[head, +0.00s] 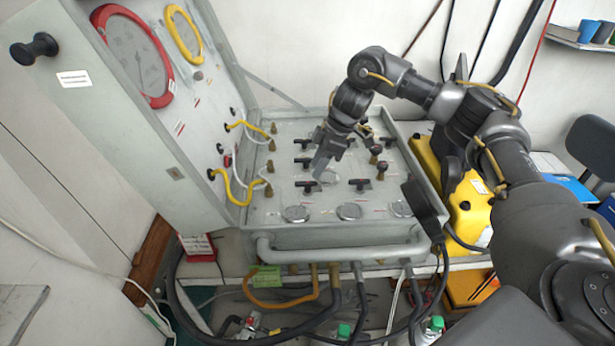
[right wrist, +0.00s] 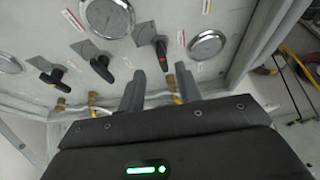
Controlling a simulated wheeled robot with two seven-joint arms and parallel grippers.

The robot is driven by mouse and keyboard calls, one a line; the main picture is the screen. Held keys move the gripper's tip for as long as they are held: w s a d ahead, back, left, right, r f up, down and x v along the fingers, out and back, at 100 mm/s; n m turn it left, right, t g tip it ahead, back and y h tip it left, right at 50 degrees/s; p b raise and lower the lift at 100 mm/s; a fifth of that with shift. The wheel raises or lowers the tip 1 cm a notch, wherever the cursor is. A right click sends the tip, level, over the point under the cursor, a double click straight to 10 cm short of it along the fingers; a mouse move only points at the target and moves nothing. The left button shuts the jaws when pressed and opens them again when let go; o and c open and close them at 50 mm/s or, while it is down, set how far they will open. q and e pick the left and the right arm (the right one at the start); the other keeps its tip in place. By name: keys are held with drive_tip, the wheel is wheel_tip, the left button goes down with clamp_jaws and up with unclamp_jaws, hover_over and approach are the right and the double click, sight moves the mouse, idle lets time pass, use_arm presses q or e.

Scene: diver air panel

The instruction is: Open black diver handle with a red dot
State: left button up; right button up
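In the right wrist view a black handle (right wrist: 161,53) with a red dot stands on the grey panel, just beyond the gap between my fingertips. In that view the fingers of my right gripper (right wrist: 159,70) are spread, with nothing seen between them. In the head view my right gripper (head: 325,163) hangs over the middle of the panel (head: 255,208), among several black handles. I cannot tell the red-dot handle there; the gripper may hide it. Contact between fingers and handle is not visible. My left gripper is not in view.
Other black handles (right wrist: 104,68) and round gauges (right wrist: 207,44) sit close by. The case's open lid (head: 130,120) rises at the left with a red-rimmed gauge (head: 138,58). A tube rail (head: 340,254) runs along the front. A yellow case (head: 468,205) stands at the right.

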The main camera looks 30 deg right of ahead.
sight(306, 186)
drive_tip(key=shift+p+x, duration=0.45)
drive_tip(key=shift+x, duration=1.85)
drive_tip(key=shift+w+a, duration=0.1)
drive_tip(key=shift+a, duration=0.05)
